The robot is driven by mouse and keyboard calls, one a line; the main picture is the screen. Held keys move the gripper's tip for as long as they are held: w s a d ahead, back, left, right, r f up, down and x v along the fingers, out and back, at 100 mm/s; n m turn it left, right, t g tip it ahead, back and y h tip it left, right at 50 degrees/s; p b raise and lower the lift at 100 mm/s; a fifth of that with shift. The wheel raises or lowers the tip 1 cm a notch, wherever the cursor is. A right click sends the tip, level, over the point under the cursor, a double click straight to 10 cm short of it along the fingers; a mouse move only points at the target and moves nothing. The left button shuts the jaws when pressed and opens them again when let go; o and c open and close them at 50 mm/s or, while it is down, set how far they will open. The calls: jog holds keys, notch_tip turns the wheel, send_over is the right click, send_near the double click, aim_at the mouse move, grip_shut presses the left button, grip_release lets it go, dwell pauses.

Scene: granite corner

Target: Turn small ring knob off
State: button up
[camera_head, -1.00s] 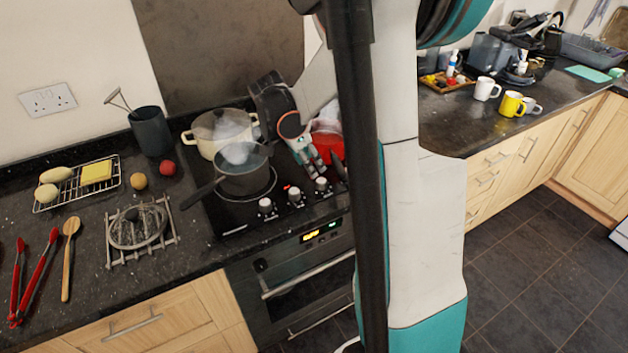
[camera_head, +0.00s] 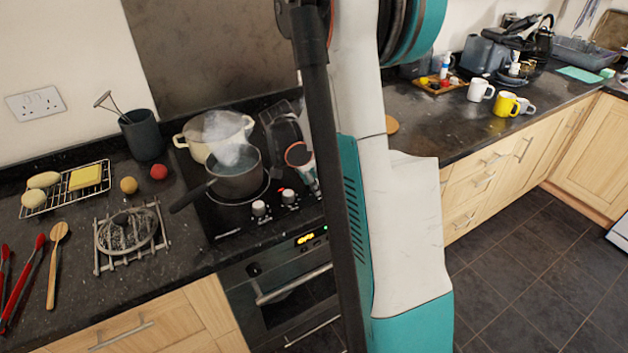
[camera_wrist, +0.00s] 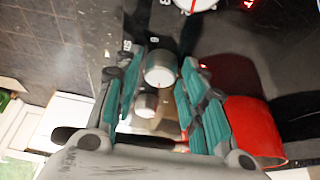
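Silver control knobs stand along the hob's front edge. In the wrist view, my gripper (camera_wrist: 156,75) is open, with teal fingers apart. One knob (camera_wrist: 159,68) lies between the fingers in the picture, and a further knob (camera_wrist: 145,104) shows behind it, nearer the palm. Contact is not clear. Another knob (camera_wrist: 192,4) is at the top edge. I cannot tell which knob is the small ring's. In the head view, my gripper (camera_head: 314,186) is partly hidden.
A steaming grey saucepan (camera_head: 236,180) and a cream pot (camera_head: 196,135) stand on the black hob (camera_head: 222,222). The oven handle (camera_head: 295,284) is below the knobs.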

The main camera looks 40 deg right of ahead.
jog(key=c, duration=0.5)
jog(key=shift+n, duration=0.3)
jog(key=n+t, duration=0.2)
jog(key=n, duration=0.2)
jog(key=shift+s, duration=0.2)
jog(key=n+t, duration=0.1)
jog(key=n, duration=0.1)
jog(key=n+y, duration=0.1)
jog(key=n, duration=0.2)
jog(key=shift+n+t+b, duration=0.3)
jog(key=shift+t+b, duration=0.05)
jog(key=shift+t, duration=0.05)
jog(key=shift+s, duration=0.1)
jog(key=o, duration=1.1)
jog(key=shift+c, duration=0.2)
